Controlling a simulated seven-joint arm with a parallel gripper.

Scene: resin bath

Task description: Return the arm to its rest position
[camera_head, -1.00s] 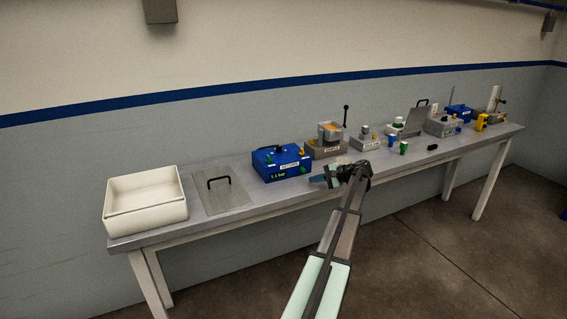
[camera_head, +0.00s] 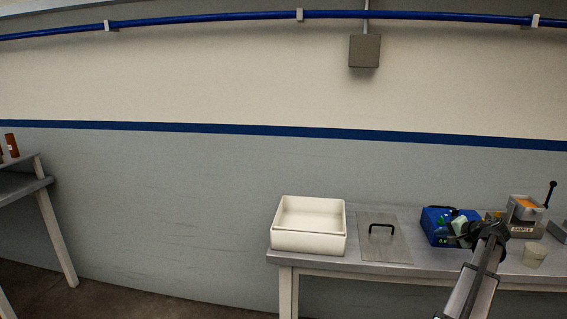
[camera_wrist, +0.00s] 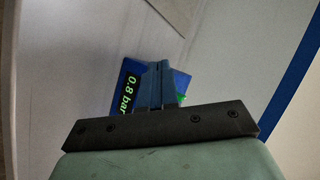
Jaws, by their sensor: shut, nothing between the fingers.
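My arm reaches in from the lower right of the head view, and my gripper (camera_head: 452,236) is above the bench in front of the blue pump box (camera_head: 432,222). In the wrist view, my gripper's two blue fingers (camera_wrist: 156,84) are together with nothing between them. The blue box (camera_wrist: 128,82) shows behind them with a green "0.8 bar" readout. I cannot tell the exact gap between fingers and box.
On the bench (camera_head: 360,263) stand an open white tub (camera_head: 309,241), a flat plate with a black handle (camera_head: 398,246), a grey "SAMPLE" unit (camera_head: 528,229) and a pale cup (camera_head: 535,254). Another table (camera_head: 22,187) stands at far left. The floor between the tables is clear.

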